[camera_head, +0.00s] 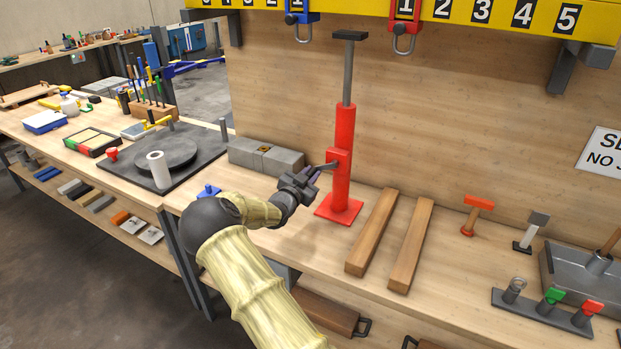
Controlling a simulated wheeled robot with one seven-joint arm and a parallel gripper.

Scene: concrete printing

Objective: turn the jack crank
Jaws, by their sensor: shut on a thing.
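A red jack (343,160) stands upright on the wooden bench on a square red base plate (339,209). A grey rod rises from its top to a dark flat head (350,35). My gripper (322,171) is at the left side of the jack, at about the middle of its height. It is shut on the jack crank (328,167), a small dark piece at the jack's red side block. Most of the crank is hidden by the fingers. My arm reaches in from the lower front.
Two wooden bars (410,245) lie right of the jack. Grey blocks (266,156) stand behind my gripper. A dark plate with a round disc (165,150) lies left. Small tools stand farther right.

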